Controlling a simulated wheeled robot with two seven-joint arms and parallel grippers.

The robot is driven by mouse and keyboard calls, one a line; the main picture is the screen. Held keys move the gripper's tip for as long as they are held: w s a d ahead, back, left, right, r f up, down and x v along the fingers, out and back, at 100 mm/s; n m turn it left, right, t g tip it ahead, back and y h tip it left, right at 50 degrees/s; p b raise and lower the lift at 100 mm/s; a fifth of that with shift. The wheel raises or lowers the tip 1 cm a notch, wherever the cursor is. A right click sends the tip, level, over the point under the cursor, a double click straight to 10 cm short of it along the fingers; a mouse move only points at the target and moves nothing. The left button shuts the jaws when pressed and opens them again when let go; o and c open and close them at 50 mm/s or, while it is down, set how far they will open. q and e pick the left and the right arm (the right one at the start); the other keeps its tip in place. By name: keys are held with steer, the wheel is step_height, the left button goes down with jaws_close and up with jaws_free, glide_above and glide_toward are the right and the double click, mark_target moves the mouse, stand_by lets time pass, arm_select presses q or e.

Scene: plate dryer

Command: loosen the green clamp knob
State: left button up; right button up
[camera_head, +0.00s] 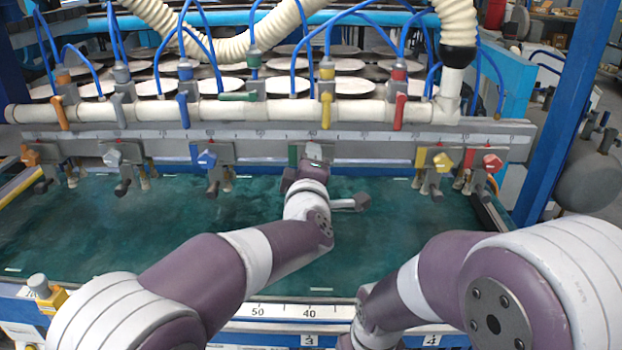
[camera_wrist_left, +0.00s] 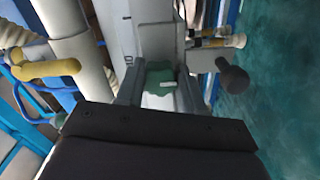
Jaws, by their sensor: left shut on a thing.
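The green clamp knob (camera_head: 293,154) is on the clamp in the middle of the ruled rail, mostly hidden behind my left gripper (camera_head: 308,160). In the left wrist view the green knob (camera_wrist_left: 160,78) sits between the two fingers of my left gripper (camera_wrist_left: 160,98), which is shut on it. A dark round-ended handle (camera_wrist_left: 232,76) of the clamp hangs to the right of the knob there. My right arm reaches in at the lower right of the head view, and its gripper is out of the picture.
Similar clamps with orange (camera_head: 30,155), blue (camera_head: 207,159), yellow (camera_head: 442,161) and red (camera_head: 491,162) knobs line the rail. A white pipe (camera_head: 220,110) with coloured valve levers and blue hoses runs above. The green bed (camera_head: 130,230) below is largely clear.

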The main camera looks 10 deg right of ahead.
arm_select(q)
steer(key=n+b, duration=0.3)
steer(key=shift+r+n+b, duration=0.1)
steer(key=shift+n+b, duration=0.9)
steer(key=shift+n, duration=0.5)
steer(key=o, duration=1)
steer(key=shift+o, duration=0.2)
steer(key=v, duration=1.2)
steer(key=shift+s+b, duration=0.3)
steer(key=shift+s, duration=0.05)
steer(key=shift+a, duration=0.15)
